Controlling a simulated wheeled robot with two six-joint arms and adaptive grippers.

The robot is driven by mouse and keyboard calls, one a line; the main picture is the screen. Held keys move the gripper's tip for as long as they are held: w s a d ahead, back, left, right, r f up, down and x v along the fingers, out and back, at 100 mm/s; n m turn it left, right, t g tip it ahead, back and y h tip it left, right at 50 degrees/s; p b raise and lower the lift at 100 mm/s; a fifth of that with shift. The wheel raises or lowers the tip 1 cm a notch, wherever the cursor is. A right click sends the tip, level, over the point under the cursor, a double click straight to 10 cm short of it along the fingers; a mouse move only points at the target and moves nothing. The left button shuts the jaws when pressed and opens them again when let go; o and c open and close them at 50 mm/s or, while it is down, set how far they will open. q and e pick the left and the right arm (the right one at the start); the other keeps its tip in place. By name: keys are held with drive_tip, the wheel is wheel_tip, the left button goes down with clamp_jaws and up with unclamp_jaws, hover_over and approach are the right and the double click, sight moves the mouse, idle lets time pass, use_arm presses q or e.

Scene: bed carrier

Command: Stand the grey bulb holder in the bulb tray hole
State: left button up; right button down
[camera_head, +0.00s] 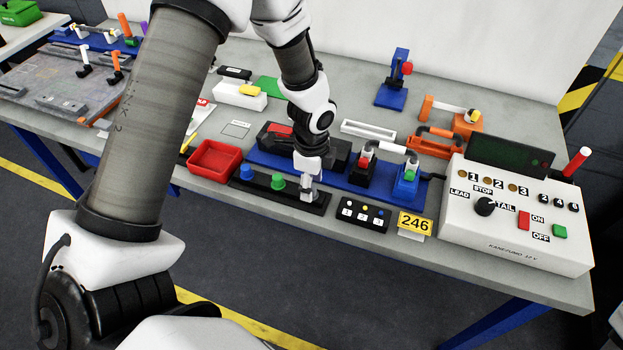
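The black bulb tray (246,194) lies near the table's front edge, long side along it. A blue bulb holder (248,172) and a green one (278,182) stand in its left and middle parts. My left gripper (309,192) points down over the tray's right end. Grey parts show at its tips, low at the tray; I cannot separate the grey bulb holder from the fingers here. The hole beneath is hidden, and the finger opening is too small to judge. My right gripper is out of view.
A red bin (214,160) stands left of the tray. A black button box (362,214) and yellow 246 sign (414,224) are to its right. Behind lies a blue base (333,180) with black and blue fixtures. A white control box (520,222) fills the right end.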

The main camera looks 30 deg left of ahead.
use_arm(q)
wheel_tip(320, 180, up, 12)
idle(0.5)
idle(0.4)
